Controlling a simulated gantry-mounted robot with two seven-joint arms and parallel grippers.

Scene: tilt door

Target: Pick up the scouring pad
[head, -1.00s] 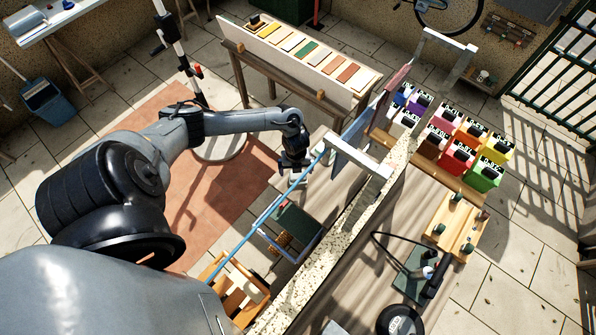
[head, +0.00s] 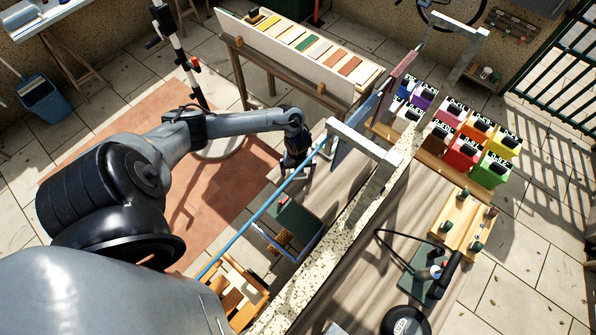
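I cannot pick out the scouring pad for certain in the head view. A dark green tray-like thing (head: 295,222) with a brown, brush-like piece (head: 284,240) on it lies beside the speckled panel. My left gripper (head: 294,167) points down above this area, on the left side of the panel, near the blue rail (head: 262,207). Its fingers are small and dark, and I cannot tell whether they are apart. I see nothing clearly held in it. My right gripper is not in view.
The speckled panel (head: 345,222) with pale metal brackets (head: 366,137) stands close right of my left gripper. Beyond it are several coloured boxes (head: 467,153) and a wooden rack (head: 466,222). A sample board (head: 300,55) stands behind. Open floor (head: 130,130) lies left.

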